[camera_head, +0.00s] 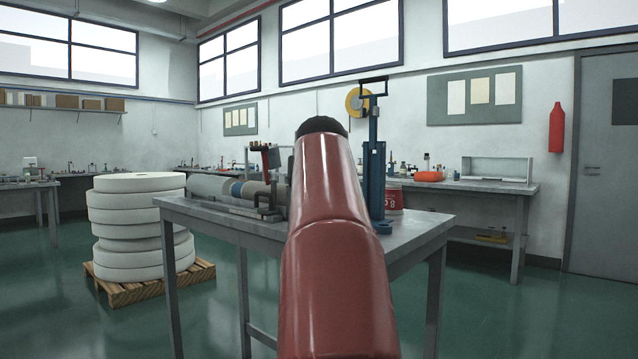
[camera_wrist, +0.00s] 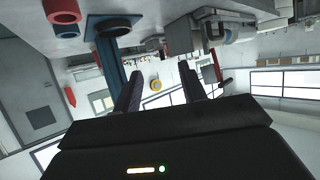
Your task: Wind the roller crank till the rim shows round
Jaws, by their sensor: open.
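The roller machine (camera_head: 228,188) lies on the grey workbench (camera_head: 185,208), with pale cylinders and a blue band along it. An upright red-handled piece (camera_head: 271,157), which looks like the crank, stands at its right end. The machine also shows at the upper right of the wrist view (camera_wrist: 238,22), where the picture is upside down. My gripper (camera_wrist: 160,67) is open and empty, with its two dark fingers apart and away from the machine. The head view hides it behind my red arm. I cannot make out a cup rim in either view.
White discs (camera_head: 140,215) are stacked on a pallet at left.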

